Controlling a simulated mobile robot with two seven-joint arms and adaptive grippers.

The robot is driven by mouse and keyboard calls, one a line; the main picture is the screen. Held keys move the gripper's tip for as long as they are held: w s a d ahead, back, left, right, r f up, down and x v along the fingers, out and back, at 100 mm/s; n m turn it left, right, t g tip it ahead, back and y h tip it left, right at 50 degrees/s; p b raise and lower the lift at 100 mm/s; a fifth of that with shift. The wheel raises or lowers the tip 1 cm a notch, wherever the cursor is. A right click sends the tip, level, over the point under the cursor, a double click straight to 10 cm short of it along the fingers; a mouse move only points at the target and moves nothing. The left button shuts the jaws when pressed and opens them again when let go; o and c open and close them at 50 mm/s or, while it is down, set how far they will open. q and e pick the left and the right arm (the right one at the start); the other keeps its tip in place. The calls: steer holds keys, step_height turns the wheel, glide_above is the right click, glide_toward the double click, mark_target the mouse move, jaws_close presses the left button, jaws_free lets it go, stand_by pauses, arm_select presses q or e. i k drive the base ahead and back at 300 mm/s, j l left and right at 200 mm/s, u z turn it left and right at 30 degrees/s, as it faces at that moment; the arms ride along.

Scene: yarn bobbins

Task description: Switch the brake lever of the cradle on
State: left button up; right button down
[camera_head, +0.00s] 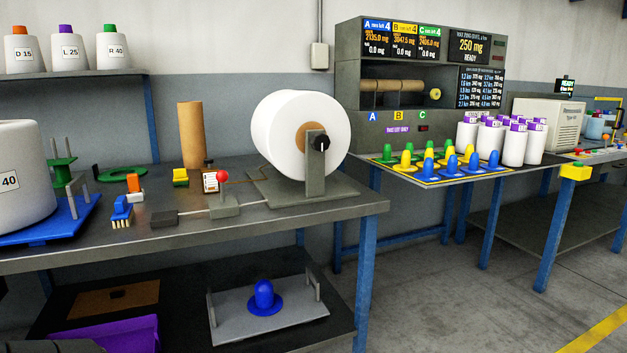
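The cradle (314,187) stands at the right end of the near workbench and carries a large white yarn roll (273,130) on a brown core. A black round knob with a light mark (321,143) sits on the cradle's upright post. A lever with a red ball (222,176) rises upright from a small grey block (212,207) just left of the cradle's base plate. I cannot tell from this view whether the lever stands at on or off. Neither of my grippers shows; only a dark part (50,346) appears at the bottom left corner.
Left of the lever lie a black block (163,218), a blue brush (122,211) and an orange-and-white item (134,187). A brown tube (191,135) stands behind. A large bobbin (20,155) fills the bench's left end. The bench's front edge is clear.

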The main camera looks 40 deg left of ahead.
mark_target(222, 175)
steer(key=u, duration=1.9)
